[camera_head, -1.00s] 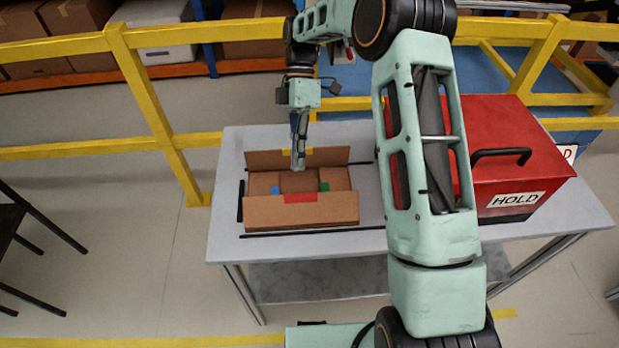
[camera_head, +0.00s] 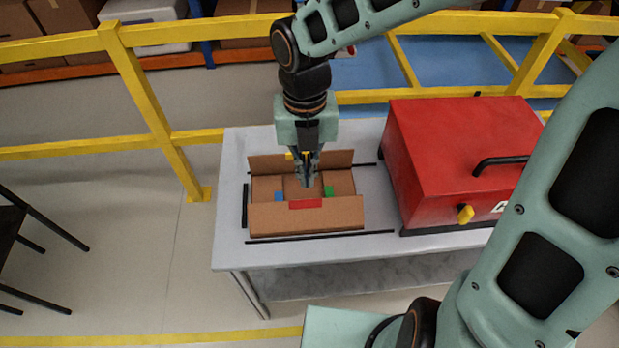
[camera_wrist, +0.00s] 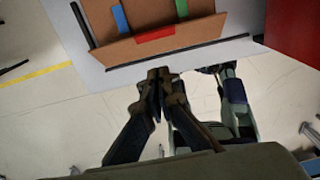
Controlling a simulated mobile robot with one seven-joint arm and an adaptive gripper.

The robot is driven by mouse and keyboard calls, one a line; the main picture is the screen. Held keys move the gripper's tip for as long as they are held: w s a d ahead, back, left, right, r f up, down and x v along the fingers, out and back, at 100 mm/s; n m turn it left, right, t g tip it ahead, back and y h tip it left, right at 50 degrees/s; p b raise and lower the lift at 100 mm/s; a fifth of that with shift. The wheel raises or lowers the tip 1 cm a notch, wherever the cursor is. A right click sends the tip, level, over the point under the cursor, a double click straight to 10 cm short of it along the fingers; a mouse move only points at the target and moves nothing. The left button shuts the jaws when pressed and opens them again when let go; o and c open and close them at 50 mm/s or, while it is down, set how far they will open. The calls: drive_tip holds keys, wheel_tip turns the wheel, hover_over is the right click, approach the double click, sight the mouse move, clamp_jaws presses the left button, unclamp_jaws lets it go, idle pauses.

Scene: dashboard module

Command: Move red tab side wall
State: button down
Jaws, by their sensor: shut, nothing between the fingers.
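An open brown cardboard box (camera_head: 340,215) stands on the grey table. The red tab (camera_head: 305,204) is on the top edge of its near side wall, which leans outward. A blue tab (camera_head: 279,196) and a green tab (camera_head: 328,191) show inside. A bit of yellow (camera_head: 290,156) shows at the far wall, partly behind my gripper. My gripper (camera_head: 308,183) points down over the box, its fingers shut and empty. In the wrist view, the shut fingertips (camera_wrist: 158,74) appear below the red tab (camera_wrist: 155,34), with a visible gap; their height above the box is unclear.
A red case (camera_head: 450,150) with a black handle and yellow latch stands right of the box. Black strips (camera_head: 320,237) lie around the box on the table (camera_head: 228,200). A yellow railing (camera_head: 150,90) runs behind.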

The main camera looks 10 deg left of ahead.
drive_tip(key=b, duration=0.3)
hover_over(307, 205)
drive_tip(key=s, duration=0.3)
drive_tip(key=f, duration=0.9)
drive_tip(key=shift+d+f, duration=0.2)
drive_tip(key=shift+w+a+f, duration=0.25)
drive_tip(key=shift+w+f, duration=0.4)
drive_tip(key=shift+w, duration=0.25)
drive_tip(key=shift+w+a+f, duration=0.1)
drive_tip(key=shift+w+f, duration=0.4)
drive_tip(key=shift+w, duration=0.05)
drive_tip(key=shift+w+a, duration=0.1)
drive_tip(key=shift+w+g, duration=0.1)
drive_tip(key=shift+g, duration=0.2)
